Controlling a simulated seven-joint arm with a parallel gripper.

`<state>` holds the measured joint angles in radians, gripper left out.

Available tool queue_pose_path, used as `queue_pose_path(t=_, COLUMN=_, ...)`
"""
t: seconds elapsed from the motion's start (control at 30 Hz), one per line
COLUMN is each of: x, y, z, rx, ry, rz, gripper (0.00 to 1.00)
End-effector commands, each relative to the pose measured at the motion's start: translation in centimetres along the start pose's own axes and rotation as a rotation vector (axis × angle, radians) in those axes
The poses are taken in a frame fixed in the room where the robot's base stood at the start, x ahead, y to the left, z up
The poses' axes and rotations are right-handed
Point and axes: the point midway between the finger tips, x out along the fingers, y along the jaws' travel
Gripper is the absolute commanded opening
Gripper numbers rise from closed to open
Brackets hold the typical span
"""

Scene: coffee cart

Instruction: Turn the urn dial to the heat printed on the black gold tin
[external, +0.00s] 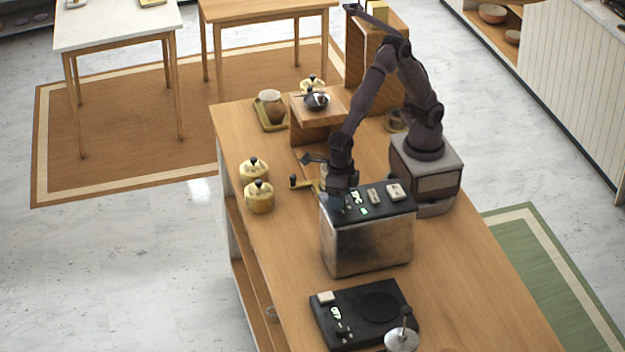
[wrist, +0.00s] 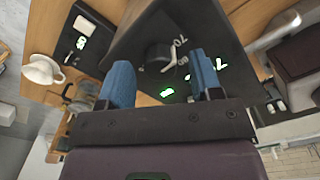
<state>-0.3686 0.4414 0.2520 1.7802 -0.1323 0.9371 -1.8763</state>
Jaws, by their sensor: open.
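The urn (external: 365,243) is a metal box with a black top on the wooden counter. In the wrist view, its black round dial (wrist: 157,54) has a pale pointer, with white numbers including 70 beside it and a green display below. My gripper (external: 338,203) is low over the top's left end. Its blue fingers (wrist: 160,75) are open, and the dial appears between them; I cannot tell whether they touch it. Gold tins with dark knobs, one (external: 259,198) and another (external: 254,169), stand left of the urn.
A wooden stand (external: 318,122) holds a dark kettle (external: 316,99). A tray with a cup (external: 270,105) is beside it. A black appliance (external: 352,300) and a pale metal vessel (external: 401,340) are at the front. Counter space between tins and urn is partly clear.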

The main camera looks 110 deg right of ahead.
Motion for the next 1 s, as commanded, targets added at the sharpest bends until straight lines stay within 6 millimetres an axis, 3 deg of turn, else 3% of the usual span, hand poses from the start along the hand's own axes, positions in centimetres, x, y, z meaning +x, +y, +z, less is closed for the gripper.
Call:
queue_pose_path(t=0.4, x=0.9, y=0.0, z=0.0, rx=0.0, ry=-0.001, rz=0.001, gripper=0.59)
queue_pose_path(t=0.6, x=0.88, y=0.0, z=0.0, rx=0.0, ry=-0.001, rz=0.001, gripper=0.13)
queue_pose_path(t=0.63, x=0.87, y=0.0, z=0.0, rx=0.0, ry=-0.001, rz=0.001, gripper=0.09)
queue_pose_path(t=1.0, x=0.84, y=0.0, z=0.0, rx=0.054, ry=0.0, rz=0.001, gripper=0.1)
